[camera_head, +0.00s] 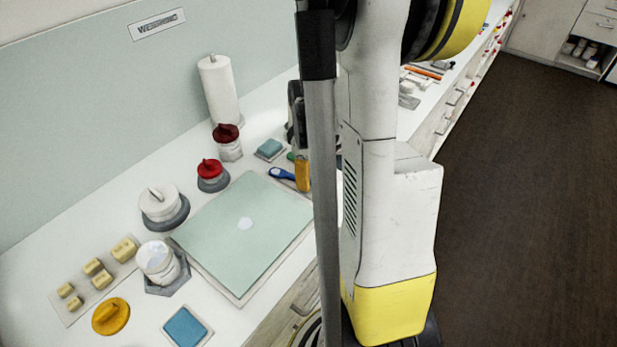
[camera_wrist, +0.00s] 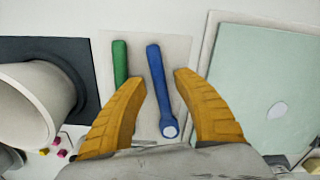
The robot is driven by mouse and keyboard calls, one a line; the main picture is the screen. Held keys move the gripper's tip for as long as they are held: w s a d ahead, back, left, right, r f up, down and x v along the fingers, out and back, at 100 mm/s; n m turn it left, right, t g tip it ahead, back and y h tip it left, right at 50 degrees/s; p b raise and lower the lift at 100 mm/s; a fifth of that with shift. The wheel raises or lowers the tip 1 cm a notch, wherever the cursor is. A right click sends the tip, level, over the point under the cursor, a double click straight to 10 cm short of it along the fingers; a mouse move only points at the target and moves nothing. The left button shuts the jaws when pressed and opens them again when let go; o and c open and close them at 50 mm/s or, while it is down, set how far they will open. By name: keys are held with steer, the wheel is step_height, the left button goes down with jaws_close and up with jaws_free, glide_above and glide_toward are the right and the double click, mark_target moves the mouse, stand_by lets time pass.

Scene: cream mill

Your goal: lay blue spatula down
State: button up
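The blue spatula (camera_wrist: 157,82) lies on a pale rectangular rest (camera_wrist: 182,50) in the wrist view, its rounded end with a white spot toward my wrist. A green spatula (camera_wrist: 120,62) lies beside it on the left, on the same rest. My gripper (camera_wrist: 159,77) is open, its yellow fingers apart on either side of the blue spatula with gaps visible. In the head view, the blue spatula (camera_head: 282,174) shows left of a yellow finger of my gripper (camera_head: 303,174); my arm hides much of the area.
A pale green mat (camera_head: 242,235) with a white spot lies beside the rest. A red-knobbed jar (camera_head: 211,175), a dark-red-topped jar (camera_head: 228,143), a white roll (camera_head: 218,92) and a blue-green block (camera_head: 270,149) stand nearby. A pale cylinder (camera_wrist: 32,105) stands at left in the wrist view.

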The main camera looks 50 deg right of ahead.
step_height(320, 180, up, 12)
stand_by(0.6)
